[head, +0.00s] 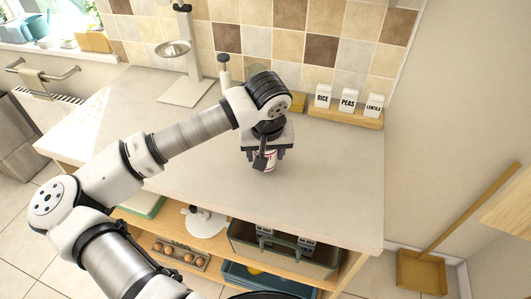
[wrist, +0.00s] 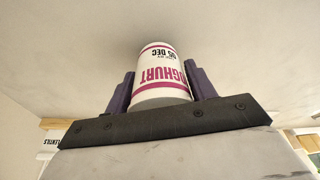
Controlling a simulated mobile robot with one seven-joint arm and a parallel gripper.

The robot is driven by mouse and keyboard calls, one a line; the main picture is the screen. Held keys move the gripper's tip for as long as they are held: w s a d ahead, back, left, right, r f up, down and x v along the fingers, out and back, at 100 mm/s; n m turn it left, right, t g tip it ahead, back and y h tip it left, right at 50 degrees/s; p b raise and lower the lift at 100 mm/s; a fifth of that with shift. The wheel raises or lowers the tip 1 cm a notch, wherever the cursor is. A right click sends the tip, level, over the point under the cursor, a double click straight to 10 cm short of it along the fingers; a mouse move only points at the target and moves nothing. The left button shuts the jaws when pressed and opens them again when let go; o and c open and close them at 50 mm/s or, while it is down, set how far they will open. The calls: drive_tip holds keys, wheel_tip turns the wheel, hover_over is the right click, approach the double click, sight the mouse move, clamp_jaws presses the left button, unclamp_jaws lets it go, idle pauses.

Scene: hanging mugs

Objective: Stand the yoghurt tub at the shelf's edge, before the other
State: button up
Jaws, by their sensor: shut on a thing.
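The yoghurt tub (head: 269,160) is white with magenta bands and lettering. My gripper (head: 264,157) is shut around it over the worktop, partly hiding it in the head view. In the wrist view the tub (wrist: 160,75) sits between the two dark purple fingers, its lettering upside down in the picture. I cannot tell whether its base touches the worktop. A wooden shelf (head: 150,224) runs under the worktop's front edge, partly hidden by my arm. I see no second yoghurt tub.
The worktop (head: 330,180) is clear around the gripper. RICE, PEAS and LENTILS canisters (head: 347,101) stand at the back right; a metal stand (head: 186,60) is at the back left. Below are an egg tray (head: 180,253), a white stand (head: 205,222) and a dark crate (head: 285,262).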

drive_tip(key=shift+f, duration=0.6)
drive_tip(key=shift+f+b, duration=0.2)
drive_tip(key=shift+b, duration=0.25)
drive_tip(key=o, duration=1.1)
drive_tip(key=shift+c, duration=0.2)
drive_tip(key=shift+r+p, duration=0.25)
drive_tip(key=shift+p, duration=0.85)
drive_tip(key=shift+s+r+b, duration=0.15)
drive_tip(key=shift+r+b, duration=0.2)
drive_tip(key=shift+b, duration=0.4)
drive_tip(key=b+v, duration=0.3)
drive_tip(key=v, duration=0.9)
drive_tip(key=shift+s+r, duration=0.2)
drive_tip(key=shift+r, duration=0.1)
